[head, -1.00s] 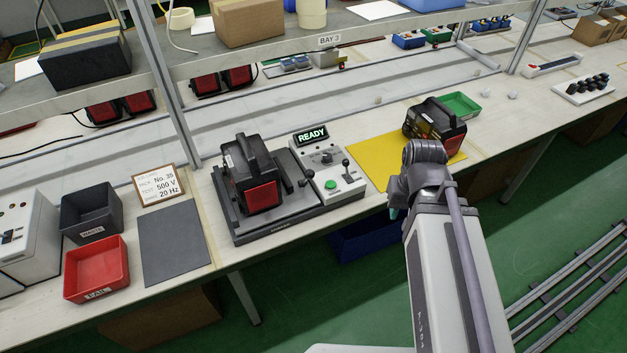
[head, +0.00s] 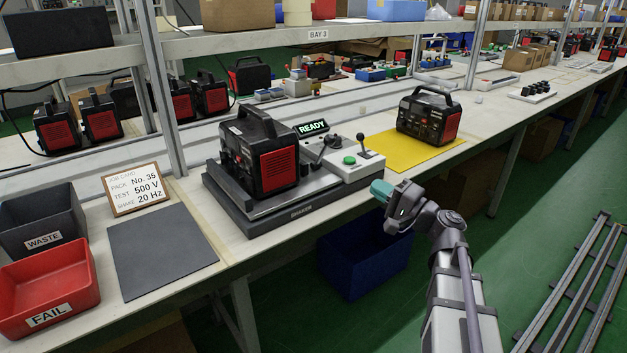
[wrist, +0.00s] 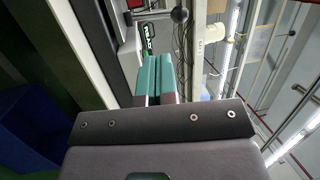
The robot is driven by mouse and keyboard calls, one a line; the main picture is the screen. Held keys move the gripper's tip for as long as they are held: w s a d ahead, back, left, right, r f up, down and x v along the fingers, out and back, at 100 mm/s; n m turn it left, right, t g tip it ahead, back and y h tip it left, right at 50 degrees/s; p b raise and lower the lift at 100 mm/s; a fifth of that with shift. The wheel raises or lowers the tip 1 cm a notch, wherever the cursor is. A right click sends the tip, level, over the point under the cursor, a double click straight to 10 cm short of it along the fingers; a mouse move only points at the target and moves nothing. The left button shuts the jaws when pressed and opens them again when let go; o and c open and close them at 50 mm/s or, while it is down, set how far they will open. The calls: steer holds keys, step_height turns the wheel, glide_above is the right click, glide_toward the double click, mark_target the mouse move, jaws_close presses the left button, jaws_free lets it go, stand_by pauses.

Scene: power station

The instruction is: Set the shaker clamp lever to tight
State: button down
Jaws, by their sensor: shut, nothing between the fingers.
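The shaker (head: 290,212) is a dark plate carrying a black and red power pack (head: 278,165). Its pale control box (head: 375,166) has a lit READY display (head: 312,127) and a green button (head: 349,160). A black-knobbed lever (head: 361,138) stands upright near the button; another dark lever (head: 326,145) slants beside the pack. Which one is the clamp lever is not marked. My gripper (head: 381,190) is shut and empty, in front of the bench edge below the control box.
A second pack (head: 425,120) stands on a yellow mat (head: 395,157) to the right. A blue bin (head: 365,262) is under the bench. The job card (head: 136,194), grey mat (head: 160,250) and red FAIL bin (head: 50,290) lie left. The shelf (head: 260,42) runs above.

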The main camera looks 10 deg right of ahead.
steer(key=r+m+t, duration=0.1)
steer(key=r, duration=0.1)
steer(key=p, duration=0.4)
glide_toward(334, 142)
steer(key=shift+t, duration=0.4)
steer(key=x, duration=0.7)
steer(key=shift+w+a+f, duration=0.2)
steer(key=shift+w+a, duration=0.05)
steer(key=shift+r+h, duration=0.2)
steer(key=shift+h, duration=0.1)
